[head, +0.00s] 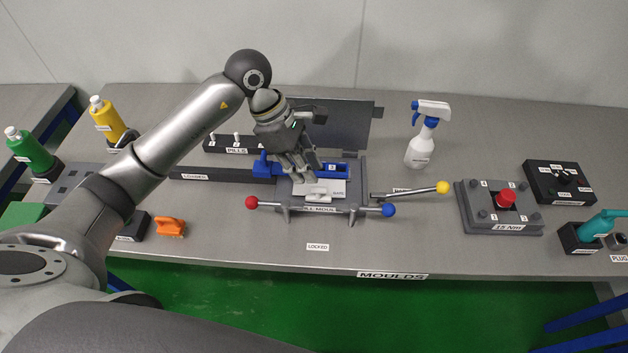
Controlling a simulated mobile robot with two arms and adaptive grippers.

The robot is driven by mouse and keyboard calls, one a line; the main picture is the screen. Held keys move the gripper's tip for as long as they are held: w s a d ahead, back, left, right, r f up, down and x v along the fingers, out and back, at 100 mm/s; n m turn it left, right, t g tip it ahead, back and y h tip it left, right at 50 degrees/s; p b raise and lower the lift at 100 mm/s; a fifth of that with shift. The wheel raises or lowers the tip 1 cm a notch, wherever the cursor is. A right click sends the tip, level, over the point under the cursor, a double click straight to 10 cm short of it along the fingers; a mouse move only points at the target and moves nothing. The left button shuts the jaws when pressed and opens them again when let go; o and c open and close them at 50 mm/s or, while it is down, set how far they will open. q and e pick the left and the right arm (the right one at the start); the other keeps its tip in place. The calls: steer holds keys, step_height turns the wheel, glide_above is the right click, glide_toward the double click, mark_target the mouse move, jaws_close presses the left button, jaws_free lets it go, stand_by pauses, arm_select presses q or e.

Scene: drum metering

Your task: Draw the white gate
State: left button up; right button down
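The white gate (336,188) is a flat plate with a raised white handle and a small label. It lies on the grey mould fixture (350,206) in the middle of the bench, in front of a blue block (262,168). My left gripper (304,177) reaches down from the upper left, with its fingertips at or just above the back left part of the gate. The fingers overlap in this view, so their opening and any contact with the gate are unclear. My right gripper is not in view.
Red (251,202) and blue (389,210) ball knobs flank the fixture. A rod with a yellow knob (442,187) lies to its right. A dark upright panel (350,125) stands behind. A spray bottle (422,140) stands back right; an orange brush (170,227) lies left.

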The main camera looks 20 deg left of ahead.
arm_select(q)
steer(key=shift+v, duration=2.2)
